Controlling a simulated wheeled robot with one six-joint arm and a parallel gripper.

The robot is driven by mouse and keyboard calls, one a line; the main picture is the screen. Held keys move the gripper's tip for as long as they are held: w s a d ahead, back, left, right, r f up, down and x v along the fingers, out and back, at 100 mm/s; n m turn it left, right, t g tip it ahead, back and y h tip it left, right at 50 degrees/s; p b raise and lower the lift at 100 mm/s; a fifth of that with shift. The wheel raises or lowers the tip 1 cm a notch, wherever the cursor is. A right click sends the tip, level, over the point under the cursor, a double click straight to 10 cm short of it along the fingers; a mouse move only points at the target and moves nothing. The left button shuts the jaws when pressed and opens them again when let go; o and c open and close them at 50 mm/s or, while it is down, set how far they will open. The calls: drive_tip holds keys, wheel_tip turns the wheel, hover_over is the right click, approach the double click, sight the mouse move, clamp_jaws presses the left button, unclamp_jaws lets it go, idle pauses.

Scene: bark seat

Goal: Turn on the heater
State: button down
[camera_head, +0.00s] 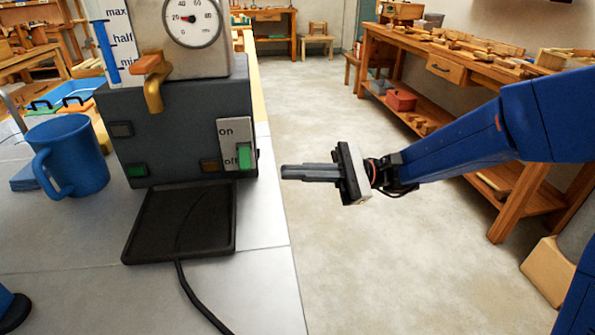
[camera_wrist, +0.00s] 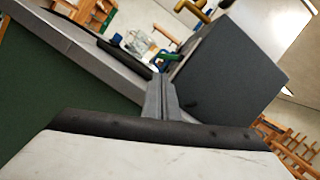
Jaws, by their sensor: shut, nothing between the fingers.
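The heater is a dark grey box (camera_head: 180,112) on a light worktop, and its side also shows in the wrist view (camera_wrist: 235,75). On its front right is a white switch plate marked "on" above and "off" below. The green switch lever (camera_head: 245,157) sits low on the plate, beside "off". A green piece, seemingly this lever, shows just beyond my fingertips in the wrist view (camera_wrist: 167,56). My gripper (camera_head: 284,172) is shut and empty, level, a little right of the box's lower right edge. Its fingertips (camera_wrist: 160,80) appear apart from the switch.
A brass tap with an orange handle (camera_head: 150,68) and a round gauge (camera_head: 193,18) are above the front. A black drip tray (camera_head: 182,225) and a cable (camera_head: 195,297) lie before it. A blue mug (camera_head: 72,155) stands left. Open floor is right of the worktop.

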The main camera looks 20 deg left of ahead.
sight(245, 158)
drive_tip(key=x, duration=0.7)
drive_tip(key=shift+s+a, duration=0.1)
drive_tip(key=shift+s, duration=0.05)
drive_tip(key=shift+r, duration=0.1)
idle(0.3)
